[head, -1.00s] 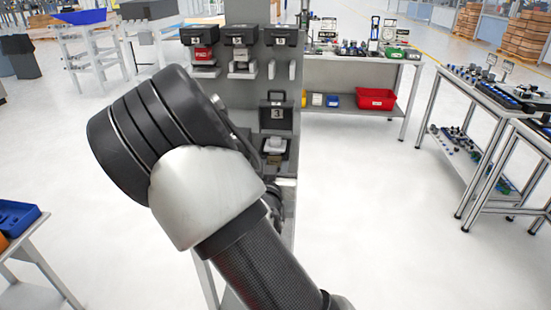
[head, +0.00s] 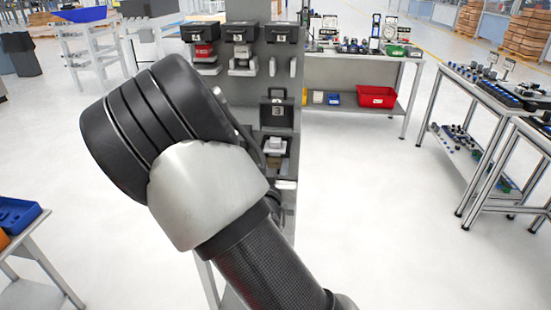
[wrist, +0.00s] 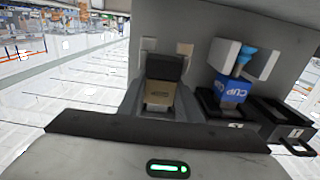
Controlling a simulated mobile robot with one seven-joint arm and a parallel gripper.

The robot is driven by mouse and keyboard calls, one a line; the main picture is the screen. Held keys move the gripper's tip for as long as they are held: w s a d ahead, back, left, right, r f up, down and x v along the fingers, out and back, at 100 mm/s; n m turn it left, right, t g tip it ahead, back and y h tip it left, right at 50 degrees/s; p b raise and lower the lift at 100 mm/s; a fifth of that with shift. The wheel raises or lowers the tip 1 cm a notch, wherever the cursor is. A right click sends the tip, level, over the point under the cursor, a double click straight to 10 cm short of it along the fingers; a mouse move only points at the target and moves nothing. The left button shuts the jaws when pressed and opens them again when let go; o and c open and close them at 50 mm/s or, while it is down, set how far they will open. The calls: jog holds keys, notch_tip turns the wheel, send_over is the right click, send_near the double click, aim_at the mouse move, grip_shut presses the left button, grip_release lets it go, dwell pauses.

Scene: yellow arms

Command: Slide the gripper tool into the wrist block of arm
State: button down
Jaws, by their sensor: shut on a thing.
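In the wrist view, my gripper (wrist: 159,103) shows as grey sides around a block with a tan face. I take this block to be the gripper tool (wrist: 158,95); my gripper is shut on it. A dark part stands just behind it, between two pale prongs on a grey panel. I cannot tell whether the block touches the prongs. A pale block (head: 274,145) shows below a black holder marked 3 (head: 277,112) on the grey stand (head: 262,82). I cannot make out the wrist block for certain.
A blue cup tool (wrist: 232,88) sits in a holder to the right in the wrist view. A red pad tool (head: 203,52) hangs at the stand's upper left. A bench with a red bin (head: 376,97) is behind; open floor (head: 370,210) lies to the right.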

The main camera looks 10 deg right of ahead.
jog(key=shift+s, duration=0.15)
dwell(0.4)
jog(key=shift+b+v, duration=0.4)
jog(key=shift+v, duration=3.3)
jog(key=p+v, duration=0.2)
jog(key=p, duration=0.2)
jog(key=shift+s+a+r+p, duration=0.1)
jog(key=shift+s+r+p, duration=0.1)
jog(key=shift+p, duration=0.1)
jog(key=r+p+v, duration=0.1)
jog(key=p+v, duration=0.9)
jog(key=p, duration=0.1)
jog(key=shift+r, duration=0.45)
